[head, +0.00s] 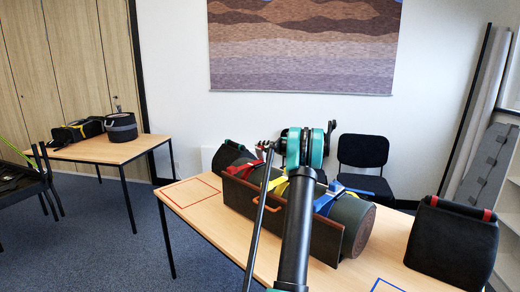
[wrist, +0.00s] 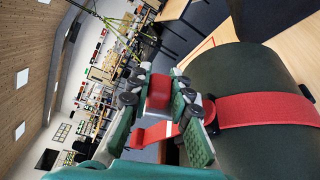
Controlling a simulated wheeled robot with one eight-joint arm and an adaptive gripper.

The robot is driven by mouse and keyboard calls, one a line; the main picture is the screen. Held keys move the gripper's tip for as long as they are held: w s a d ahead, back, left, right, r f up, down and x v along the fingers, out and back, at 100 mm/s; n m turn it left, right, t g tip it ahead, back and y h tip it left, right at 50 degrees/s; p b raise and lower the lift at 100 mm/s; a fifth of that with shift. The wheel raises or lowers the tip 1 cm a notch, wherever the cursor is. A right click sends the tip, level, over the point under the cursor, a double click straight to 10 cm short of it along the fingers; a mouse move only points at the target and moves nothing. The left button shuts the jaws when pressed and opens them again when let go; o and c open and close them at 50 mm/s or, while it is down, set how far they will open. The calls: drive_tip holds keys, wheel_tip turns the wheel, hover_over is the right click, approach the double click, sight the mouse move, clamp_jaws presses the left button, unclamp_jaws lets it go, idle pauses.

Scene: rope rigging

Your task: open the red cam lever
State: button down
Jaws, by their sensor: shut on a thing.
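The red cam lever (wrist: 160,88) shows in the wrist view as a red tab between the fingers. My gripper (wrist: 158,98) is shut on it, one finger on each side. A red strap (wrist: 255,110) runs over the dark green roll (wrist: 242,65), with a dark fitting close to the right finger. More red shows below, between the finger pads. In the head view the roll (head: 349,212) lies along the table in a brown cradle (head: 285,214). Whether the lever is open cannot be told.
A yellow lever (head: 278,183) and a blue lever (head: 326,199) sit farther right on the roll. A dark bag (head: 452,242) stands at the table's right. The table's left end (head: 190,193) is clear, with a red outline. Chairs (head: 363,152) stand behind.

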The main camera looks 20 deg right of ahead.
drive_tip(key=shift+d, duration=0.15)
idle(0.4)
drive_tip(key=c, duration=1.4)
unclamp_jaws()
drive_tip(key=shift+o, duration=0.2)
drive_tip(key=v, duration=1.2)
drive_tip(key=shift+f, duration=0.1)
